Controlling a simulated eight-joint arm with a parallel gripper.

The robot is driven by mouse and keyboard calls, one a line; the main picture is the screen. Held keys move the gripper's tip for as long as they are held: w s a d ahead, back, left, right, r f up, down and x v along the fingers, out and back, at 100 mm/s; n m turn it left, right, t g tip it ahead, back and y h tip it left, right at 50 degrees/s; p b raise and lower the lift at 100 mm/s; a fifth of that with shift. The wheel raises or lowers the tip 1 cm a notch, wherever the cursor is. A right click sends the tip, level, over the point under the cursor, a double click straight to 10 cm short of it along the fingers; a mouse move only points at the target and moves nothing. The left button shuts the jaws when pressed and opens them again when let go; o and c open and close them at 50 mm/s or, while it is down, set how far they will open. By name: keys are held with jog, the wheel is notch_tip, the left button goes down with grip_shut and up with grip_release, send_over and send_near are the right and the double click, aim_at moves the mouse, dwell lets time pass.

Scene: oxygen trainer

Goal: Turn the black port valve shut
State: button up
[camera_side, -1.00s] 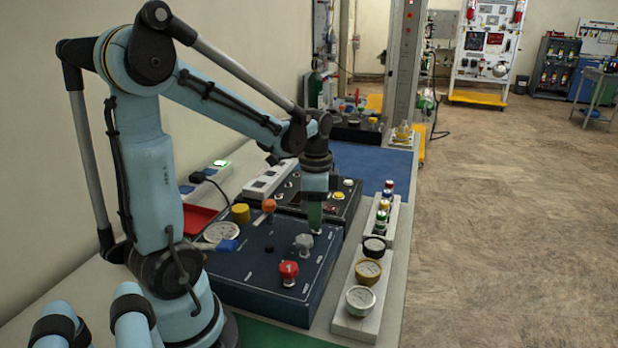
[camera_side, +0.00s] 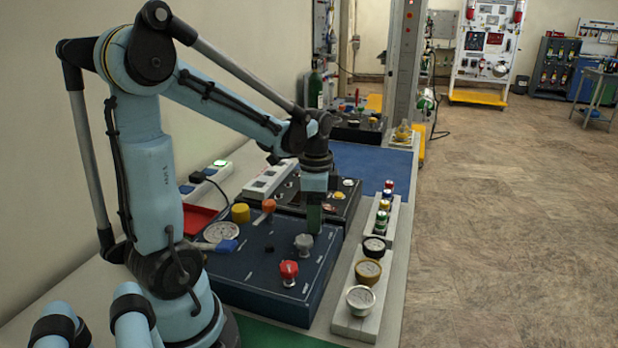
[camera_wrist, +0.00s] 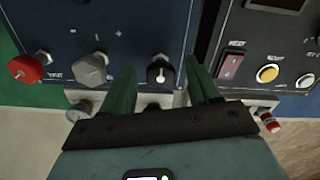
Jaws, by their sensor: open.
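The black port valve (camera_wrist: 160,74), a small black knob with a white pointer mark, sits near the edge of the dark blue panel (camera_wrist: 90,20). In the wrist view it lies between the two green fingers of my gripper (camera_wrist: 159,70). The fingers are open, with a visible gap on each side of the knob. In the side view my gripper (camera_side: 314,220) points straight down at the right edge of the dark blue panel (camera_side: 255,275). It hides the black valve there.
A grey knob (camera_side: 303,245) and a red knob (camera_side: 289,272) stand close by on the same panel. A second black panel (camera_wrist: 265,40) with a red switch (camera_wrist: 231,64) and a yellow button (camera_wrist: 267,73) lies beside it. Gauges (camera_side: 368,271) stand on a pale strip at the right.

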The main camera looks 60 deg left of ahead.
jog(key=shift+r, duration=0.1)
notch_tip(320, 180, up, 12)
dwell(0.6)
jog(key=d+f+n+t, duration=0.3)
jog(key=d, duration=0.4)
jog(key=d+f+n+t, duration=0.3)
jog(key=d+f+t, duration=0.1)
jog(key=d, duration=0.3)
jog(key=shift+s, duration=0.3)
jog(key=shift+o, duration=0.3)
